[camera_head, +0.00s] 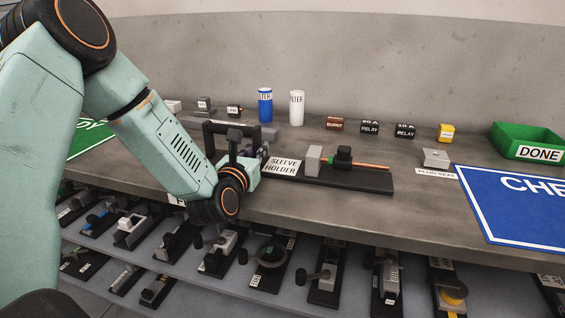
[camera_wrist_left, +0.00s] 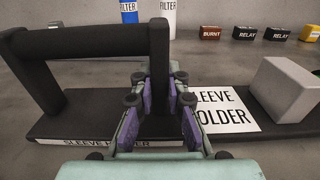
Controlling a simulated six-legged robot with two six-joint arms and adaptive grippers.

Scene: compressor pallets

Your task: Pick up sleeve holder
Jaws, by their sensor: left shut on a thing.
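The sleeve holder (camera_head: 360,179) is a long black base on the bench, with a white "SLEEVE HOLDER" label, a grey block (camera_head: 313,160), and a black clamp with a copper-coloured rod on its right part. A black arch handle (camera_head: 222,126) stands at its left end; it also shows in the left wrist view (camera_wrist_left: 85,42). My left gripper (camera_wrist_left: 160,100) is shut on the right post of this handle, with its purple finger pads on either side. In the head view my left gripper (camera_head: 258,155) partly hides the handle's foot. The base appears to rest flat on the bench. My right gripper is not in view.
Blue (camera_head: 265,104) and white (camera_head: 297,108) filter cylinders stand behind. Small burnt and relay blocks (camera_head: 370,127), a plug seat (camera_head: 436,158), a green DONE bin (camera_head: 528,140) and a blue mat (camera_head: 520,205) lie right. A lower shelf holds several fixtures.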

